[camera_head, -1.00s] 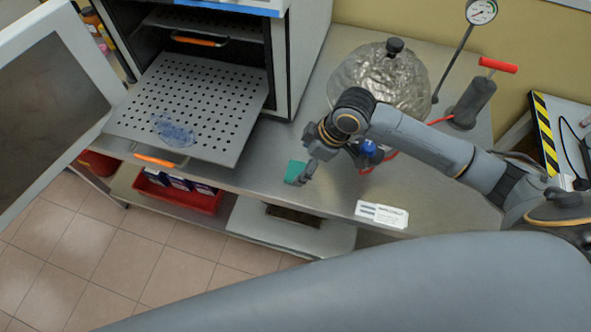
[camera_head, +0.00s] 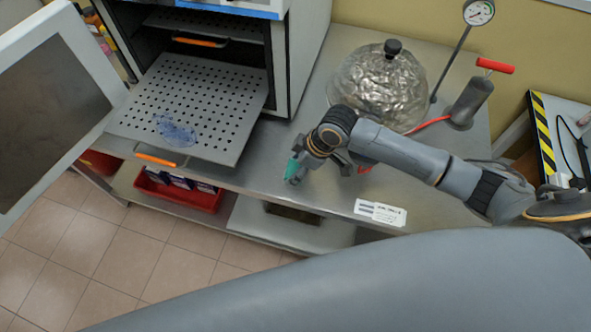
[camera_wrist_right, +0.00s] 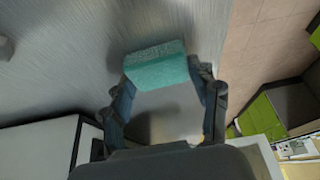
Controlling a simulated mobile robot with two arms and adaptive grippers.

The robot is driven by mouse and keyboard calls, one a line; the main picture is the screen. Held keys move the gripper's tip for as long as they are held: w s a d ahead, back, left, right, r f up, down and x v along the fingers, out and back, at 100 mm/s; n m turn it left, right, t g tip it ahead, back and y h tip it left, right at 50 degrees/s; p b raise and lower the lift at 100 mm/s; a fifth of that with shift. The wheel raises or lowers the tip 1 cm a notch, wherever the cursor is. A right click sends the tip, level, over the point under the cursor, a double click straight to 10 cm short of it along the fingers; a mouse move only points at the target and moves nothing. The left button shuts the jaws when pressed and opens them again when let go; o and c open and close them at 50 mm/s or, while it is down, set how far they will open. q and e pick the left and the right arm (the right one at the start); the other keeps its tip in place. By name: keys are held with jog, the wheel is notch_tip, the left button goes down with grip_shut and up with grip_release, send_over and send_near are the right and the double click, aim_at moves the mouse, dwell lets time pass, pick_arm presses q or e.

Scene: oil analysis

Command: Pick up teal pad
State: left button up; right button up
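The teal pad (camera_head: 292,167) is a small block at the front edge of the steel bench, below the end of my right arm. In the right wrist view the teal pad (camera_wrist_right: 157,68) sits between the two fingertips, with a finger against each end. My right gripper (camera_head: 297,172) is shut on it; it also shows in the right wrist view (camera_wrist_right: 160,80). The pad looks tilted with the gripper, and its height above the bench is hard to tell. My left gripper is not in view.
The steel bench (camera_head: 330,195) has a white label (camera_head: 380,213) to the right. An oven's perforated shelf (camera_head: 215,95) juts out at left, bearing a transparent blue dish (camera_head: 176,131). A shiny metal dome (camera_head: 385,85) and red-handled cylinder (camera_head: 471,98) stand behind my right arm.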

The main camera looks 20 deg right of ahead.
aim_at(289, 170)
dwell(0.3)
jog(key=shift+r, duration=0.25)
jog(key=r, duration=0.3)
jog(key=shift+s+a, duration=0.1)
jog(key=shift+s, duration=0.1)
jog(key=s+a+r+b, duration=0.2)
jog(key=s+a+r, duration=0.2)
jog(key=s+r, duration=0.5)
jog(key=s, duration=0.4)
jog(key=shift+r, duration=0.25)
